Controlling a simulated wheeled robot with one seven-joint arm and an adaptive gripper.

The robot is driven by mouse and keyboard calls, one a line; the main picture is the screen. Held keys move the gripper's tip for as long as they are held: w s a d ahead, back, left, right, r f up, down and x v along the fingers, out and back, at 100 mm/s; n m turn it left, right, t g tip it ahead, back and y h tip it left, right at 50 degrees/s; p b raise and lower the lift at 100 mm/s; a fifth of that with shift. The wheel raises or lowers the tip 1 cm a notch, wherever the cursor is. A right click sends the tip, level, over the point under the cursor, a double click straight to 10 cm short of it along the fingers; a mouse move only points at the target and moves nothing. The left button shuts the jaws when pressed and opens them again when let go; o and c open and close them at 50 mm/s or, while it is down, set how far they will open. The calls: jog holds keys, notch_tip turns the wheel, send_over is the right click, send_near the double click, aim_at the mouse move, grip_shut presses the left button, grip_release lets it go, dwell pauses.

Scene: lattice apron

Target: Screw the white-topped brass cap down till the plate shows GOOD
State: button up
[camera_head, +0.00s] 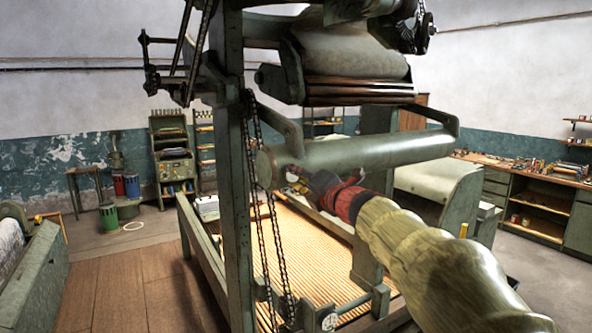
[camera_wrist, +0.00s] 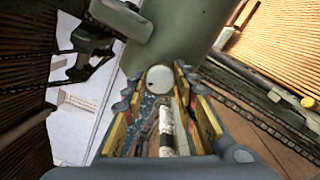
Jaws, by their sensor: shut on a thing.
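The cap's round white top (camera_wrist: 160,78) shows between the fingertips of my gripper (camera_wrist: 158,82) in the wrist view. The two yellow-padded fingers stand one on each side, and my gripper is shut on the cap. Little of its brass side shows, and its thread and seat are hidden. In the head view my gripper (camera_head: 294,181) is small and dark, just below the left part of a thick green roller (camera_head: 365,153). The cap cannot be made out there. I cannot find a plate with readable words in either view.
The green machine frame (camera_head: 232,170) stands upright left of my gripper, with chains (camera_head: 262,200) hanging close by. A slatted wooden bed (camera_head: 300,262) lies below. A cluttered workbench (camera_head: 535,170) stands at the right. The wooden floor at the left is clear.

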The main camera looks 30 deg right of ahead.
jog(key=m+p, duration=0.9)
jog(key=m, duration=0.3)
jog(key=shift+f+m+p, duration=0.1)
jog(key=shift+m+p, duration=0.4)
jog(key=shift+m, duration=0.4)
jog(key=o, duration=1.1)
jog(key=shift+o, duration=0.2)
jog(key=s, duration=1.2)
jog(key=shift+d, duration=0.25)
